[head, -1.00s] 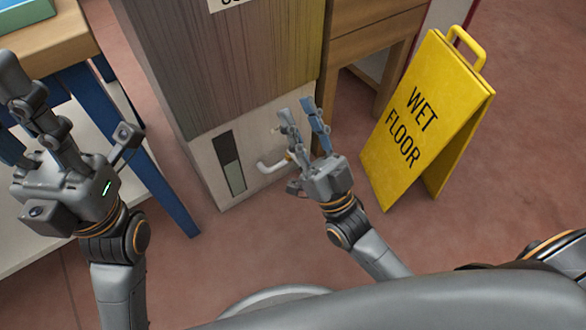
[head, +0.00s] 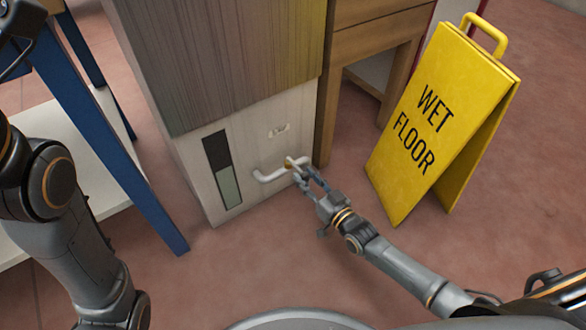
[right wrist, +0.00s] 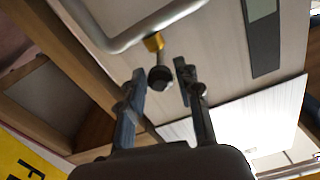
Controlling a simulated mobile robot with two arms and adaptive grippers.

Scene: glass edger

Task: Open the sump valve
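The sump valve is a small brass-coloured body (head: 289,163) on a bent white pipe (head: 268,177), low on the pale front panel of a cabinet. In the right wrist view the brass body (right wrist: 153,42) hangs from the pipe (right wrist: 140,25), with a dark round knob (right wrist: 160,79) below it. My right gripper (head: 308,175) is at the valve. In the right wrist view its two fingers (right wrist: 158,82) are apart, with the knob between the fingertips; I cannot tell if they touch it. My left arm is at the left edge, its fingers not visible.
A yellow wet floor sign (head: 437,112) stands open to the right of the cabinet (head: 225,60). A blue-legged table (head: 105,140) stands at left. A wooden table (head: 375,40) adjoins the cabinet's right side. The red floor in front is clear.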

